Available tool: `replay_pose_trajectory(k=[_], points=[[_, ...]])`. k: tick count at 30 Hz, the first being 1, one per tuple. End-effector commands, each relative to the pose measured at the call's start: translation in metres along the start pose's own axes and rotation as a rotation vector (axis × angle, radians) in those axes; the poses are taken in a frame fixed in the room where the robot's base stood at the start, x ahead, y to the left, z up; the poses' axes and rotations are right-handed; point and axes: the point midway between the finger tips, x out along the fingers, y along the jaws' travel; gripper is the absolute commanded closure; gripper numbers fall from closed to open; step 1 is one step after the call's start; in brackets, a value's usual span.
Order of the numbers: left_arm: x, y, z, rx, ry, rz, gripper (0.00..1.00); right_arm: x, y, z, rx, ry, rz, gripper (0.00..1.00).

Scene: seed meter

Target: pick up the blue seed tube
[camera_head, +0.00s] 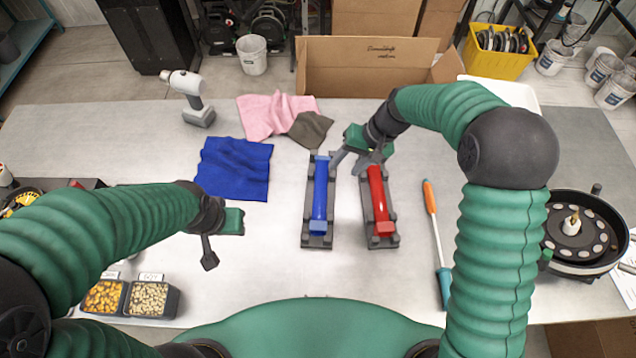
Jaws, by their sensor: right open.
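The blue seed tube (320,190) lies lengthwise in a dark cradle (317,242) near the middle of the table. A red tube (378,196) lies in a like cradle just to its right. My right gripper (352,166) is open at the far ends of the two tubes; one finger is close to the far end of the blue tube and the other is near the red tube. I cannot tell whether a finger touches either tube. My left gripper (213,250) hangs over the table left of the cradles, and its finger gap does not show clearly.
Blue, pink and dark cloths (234,167) and a cordless drill (191,97) lie behind to the left. Seed bins (152,299) stand at front left. A cardboard box (370,66) stands behind.

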Motion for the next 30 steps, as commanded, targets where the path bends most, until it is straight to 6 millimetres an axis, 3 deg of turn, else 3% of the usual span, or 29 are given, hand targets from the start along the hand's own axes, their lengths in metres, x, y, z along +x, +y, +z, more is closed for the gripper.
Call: replay_pose_trajectory(k=[9,16,19,23,30], points=[[-0.017,0.000,-0.004,0.001,0.000,0.000,0.64,0.084,0.000,-0.005,0.004,-0.011,0.005,0.52],[-0.027,0.000,-0.007,0.000,0.000,0.000,0.64,0.109,-0.003,-0.003,0.002,-0.008,0.006,0.52],[-0.039,0.000,-0.009,0.000,0.001,0.000,0.64,0.126,-0.005,0.000,0.002,-0.009,0.007,0.52],[-0.041,0.000,-0.010,0.000,0.001,0.000,0.64,0.147,-0.003,-0.002,0.002,-0.006,0.006,0.52],[-0.040,0.000,-0.009,0.000,0.000,0.000,0.64,0.153,-0.001,-0.004,0.003,-0.005,0.005,0.52]])
